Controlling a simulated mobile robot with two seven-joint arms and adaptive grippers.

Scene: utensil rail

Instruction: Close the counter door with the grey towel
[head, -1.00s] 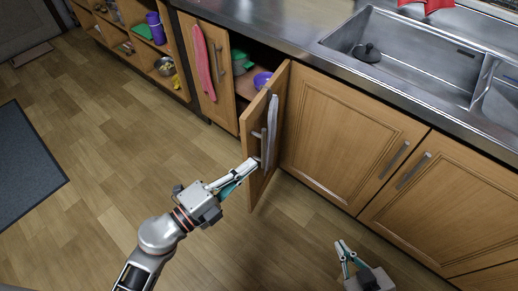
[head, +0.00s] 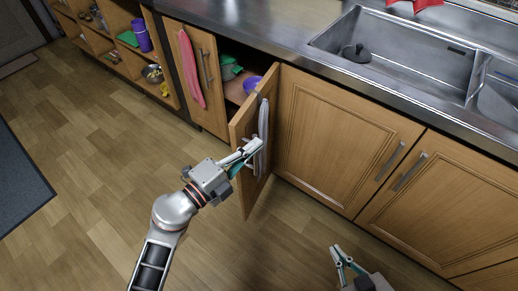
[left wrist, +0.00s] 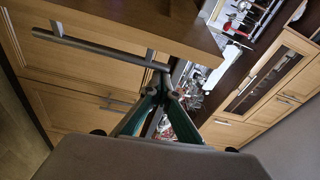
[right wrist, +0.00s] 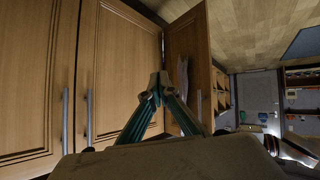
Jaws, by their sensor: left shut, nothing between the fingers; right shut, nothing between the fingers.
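The counter door (head: 246,130) with the grey towel (head: 263,128) stands open, swung out from the counter. The towel hangs at the handle on its outer face. My left gripper (head: 257,147) is shut and empty at that outer face, close to the towel; I cannot tell whether it touches. In the left wrist view its fingertips (left wrist: 165,85) are together near the end of a bar handle. My right gripper (head: 341,254) is shut and empty, low in front of the closed doors. The right wrist view also shows the open door (right wrist: 184,55) beyond its closed fingertips (right wrist: 158,88).
A door with a pink towel (head: 191,70) is closed left of the opening. A purple bowl (head: 252,84) and green items sit inside the cupboard. Closed doors (head: 340,145) lie to the right, under the sink (head: 420,50).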

